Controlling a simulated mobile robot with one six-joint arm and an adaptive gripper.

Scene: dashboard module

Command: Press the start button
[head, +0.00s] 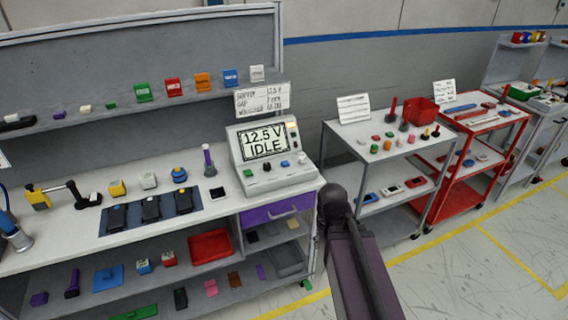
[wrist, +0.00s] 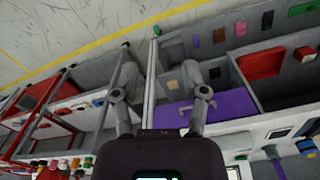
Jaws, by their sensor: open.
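A grey console (head: 275,183) stands on the white bench, its screen reading "12.5 V IDLE". Its front panel carries a green button (head: 248,173), a black knob (head: 267,167), a blue button (head: 284,163) and a pale button (head: 301,158). No start label is legible. My gripper (wrist: 160,75) is open and empty in the wrist view, its fingers spread in front of the bench's lower shelves and purple drawer (wrist: 225,106). In the head view my arm is right of the bench, with the fingertips not clear. The console's buttons are not clear in the wrist view.
The purple drawer also shows under the console in the head view (head: 270,213). A purple bottle (head: 208,160) and dark mat (head: 150,212) are left of it. A grey cart (head: 350,140) and red cart (head: 480,125) stand right. Floor at lower right is clear.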

